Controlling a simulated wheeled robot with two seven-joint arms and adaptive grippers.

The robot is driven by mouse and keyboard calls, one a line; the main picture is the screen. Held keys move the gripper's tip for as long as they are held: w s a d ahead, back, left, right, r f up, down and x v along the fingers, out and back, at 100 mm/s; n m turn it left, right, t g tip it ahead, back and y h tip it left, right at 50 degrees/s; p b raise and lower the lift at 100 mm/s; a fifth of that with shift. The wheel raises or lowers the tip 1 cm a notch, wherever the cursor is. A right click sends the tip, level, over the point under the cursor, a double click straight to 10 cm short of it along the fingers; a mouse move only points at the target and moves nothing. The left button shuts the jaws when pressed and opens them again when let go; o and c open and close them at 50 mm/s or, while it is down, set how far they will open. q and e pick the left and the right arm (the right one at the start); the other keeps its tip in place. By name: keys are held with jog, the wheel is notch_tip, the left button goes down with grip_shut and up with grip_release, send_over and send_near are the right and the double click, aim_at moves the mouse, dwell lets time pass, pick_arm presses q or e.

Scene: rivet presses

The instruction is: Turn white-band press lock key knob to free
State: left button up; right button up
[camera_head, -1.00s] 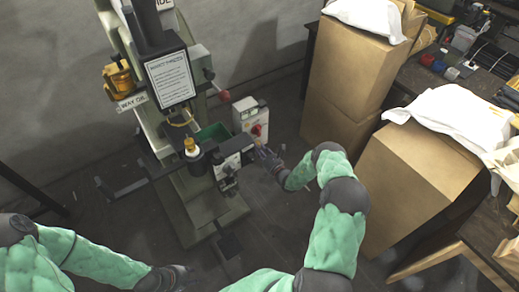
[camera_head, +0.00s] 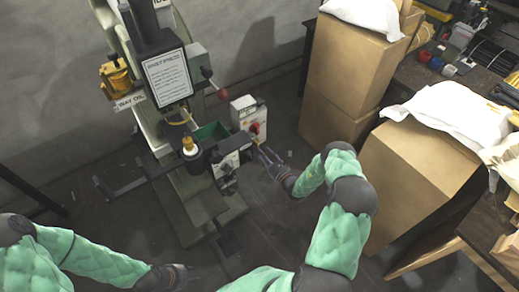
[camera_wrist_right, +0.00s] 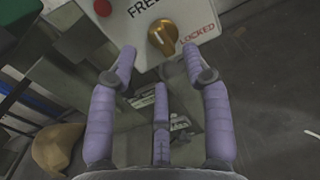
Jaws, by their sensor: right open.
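The gold lock key knob (camera_wrist_right: 162,38) sits on a white box face between the words FREE, at upper left, and LOCKED, at right. In the head view the white control box (camera_head: 246,112) is on the right side of the green-grey press (camera_head: 180,150); the knob is too small there to read. My right gripper (camera_head: 264,154) is open, just in front of the box. Its purple fingers (camera_wrist_right: 160,70) are spread below the knob, apart from it and empty. My left gripper (camera_head: 178,274) is low at the front, away from the press; its jaws are unclear.
A red button (camera_wrist_right: 103,8) is left of the knob. A red-tipped lever (camera_head: 220,93) sticks out above the box. Cardboard boxes (camera_head: 415,175) stand to the right. Dark floor (camera_head: 285,120) lies open between box and cartons.

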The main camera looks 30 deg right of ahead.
jog(key=s, duration=0.6)
jog(key=shift+s+d, duration=0.25)
jog(key=shift+s, duration=0.05)
jog(key=shift+a, duration=0.1)
